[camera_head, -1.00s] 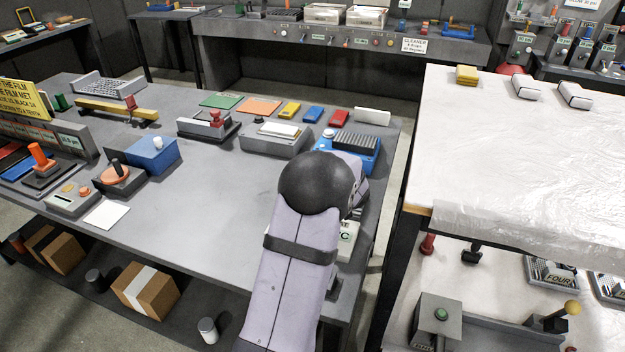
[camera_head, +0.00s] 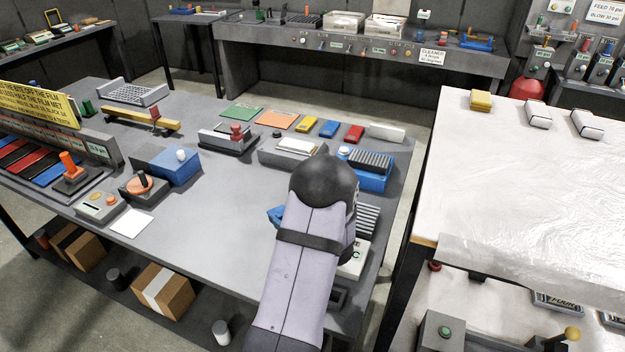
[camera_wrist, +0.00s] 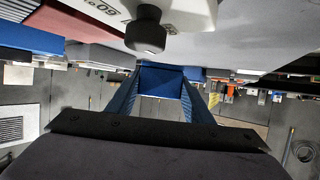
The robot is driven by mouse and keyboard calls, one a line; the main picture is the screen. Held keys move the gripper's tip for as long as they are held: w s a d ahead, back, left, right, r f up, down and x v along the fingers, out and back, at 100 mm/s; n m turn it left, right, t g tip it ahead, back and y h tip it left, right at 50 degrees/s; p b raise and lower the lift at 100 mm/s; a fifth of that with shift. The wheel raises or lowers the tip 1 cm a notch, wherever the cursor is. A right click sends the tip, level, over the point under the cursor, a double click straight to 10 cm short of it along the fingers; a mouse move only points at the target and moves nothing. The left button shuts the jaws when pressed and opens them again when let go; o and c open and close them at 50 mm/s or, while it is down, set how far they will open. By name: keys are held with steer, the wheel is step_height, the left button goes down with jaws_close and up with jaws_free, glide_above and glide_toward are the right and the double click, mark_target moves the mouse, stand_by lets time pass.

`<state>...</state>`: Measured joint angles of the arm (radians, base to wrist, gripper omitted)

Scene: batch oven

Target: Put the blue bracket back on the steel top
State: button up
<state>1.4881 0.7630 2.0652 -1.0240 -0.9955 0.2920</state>
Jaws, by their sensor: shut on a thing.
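The blue bracket (camera_head: 275,214) shows as a small blue corner at the left side of my arm in the head view, over the grey steel top (camera_head: 220,240). In the wrist view the blue bracket (camera_wrist: 160,80) is straight ahead, with sloping blue sides. My gripper (camera_wrist: 160,125) is shut on it; its fingertips are not clear to see. My arm hides the gripper and most of the bracket in the head view. I cannot tell whether the bracket touches the steel top.
At the right of the steel top stand a blue box with a dark ribbed top (camera_head: 370,165) and a pale box (camera_head: 352,262) beside my arm. A blue box (camera_head: 175,165) and a white card (camera_head: 131,223) lie left. The middle is clear.

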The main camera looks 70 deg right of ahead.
steer(key=w+a+n+p, duration=0.15)
steer(key=a+p, duration=0.35)
steer(key=a, duration=0.5)
steer(key=r+y+p, duration=0.1)
steer(key=p, duration=0.2)
glide_above(254, 283)
steer(key=shift+w+d+r+t, duration=0.1)
steer(key=shift+r+t, duration=0.05)
steer(key=shift+t, duration=0.15)
step_height(254, 283, down, 7)
steer(key=b, duration=0.6)
steer(key=shift+r, duration=0.1)
steer(key=shift+f+b, duration=0.6)
steer(key=shift+b, duration=0.15)
steer(key=o, duration=1.4)
steer(key=shift+c, duration=0.2)
